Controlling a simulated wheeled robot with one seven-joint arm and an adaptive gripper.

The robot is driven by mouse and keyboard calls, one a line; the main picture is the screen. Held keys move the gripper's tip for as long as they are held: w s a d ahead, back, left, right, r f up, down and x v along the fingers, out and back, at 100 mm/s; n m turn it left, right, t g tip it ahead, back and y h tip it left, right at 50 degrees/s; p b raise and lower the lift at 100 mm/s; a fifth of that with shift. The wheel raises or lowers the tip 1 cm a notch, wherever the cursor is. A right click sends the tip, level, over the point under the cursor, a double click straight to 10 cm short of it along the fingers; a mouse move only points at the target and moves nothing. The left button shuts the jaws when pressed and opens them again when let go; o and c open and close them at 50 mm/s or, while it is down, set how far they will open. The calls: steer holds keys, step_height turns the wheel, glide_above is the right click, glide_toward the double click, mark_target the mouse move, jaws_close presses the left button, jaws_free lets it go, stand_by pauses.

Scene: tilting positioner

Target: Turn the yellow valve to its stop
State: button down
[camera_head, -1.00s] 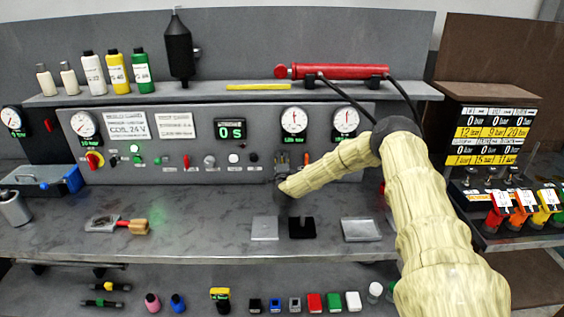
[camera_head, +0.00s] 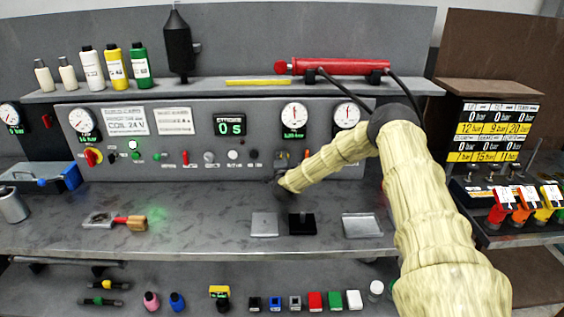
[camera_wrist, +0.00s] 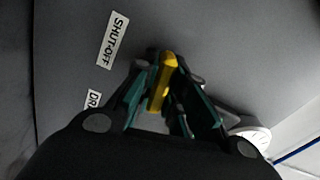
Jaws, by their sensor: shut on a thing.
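The yellow valve (camera_wrist: 166,66) shows in the wrist view as a narrow yellow handle, next to a SHUT-OFF label on a grey panel. My gripper (camera_wrist: 162,92) has its teal-lined fingers on either side of the handle and is shut on it. The handle stands roughly upright in the wrist view, leaning a little to the right at its top. In the head view my gripper (camera_head: 279,186) is dark and small, low against the front of the control panel. The valve is hidden there behind my arm's end.
The grey control panel (camera_head: 190,170) carries knobs, gauges and a display reading 0 s. A red cylinder (camera_head: 340,67) with black hoses lies on the shelf above. Flat plates and a black block (camera_head: 302,225) lie on the bench below my gripper.

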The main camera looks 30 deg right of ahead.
steer(key=n+b, duration=0.1)
steer(key=n, duration=0.1)
steer(key=n+b, duration=0.1)
steer(key=shift+a+f+n+b, duration=0.1)
steer(key=shift+f+n+b, duration=0.2)
steer(key=shift+n+b, duration=0.1)
steer(key=n+b, duration=0.3)
steer(key=n, duration=0.1)
steer(key=shift+n, duration=0.3)
steer(key=n+b, duration=0.2)
steer(key=n, duration=0.3)
steer(key=shift+b, duration=0.3)
steer(key=shift+s+n+b, duration=0.1)
steer(key=shift+n+b, duration=0.35)
steer(key=shift+n, duration=0.55)
steer(key=c, duration=1.5)
jaws_free()
steer(key=shift+o, duration=0.2)
steer(key=shift+r, duration=0.1)
steer(key=shift+r, duration=0.1)
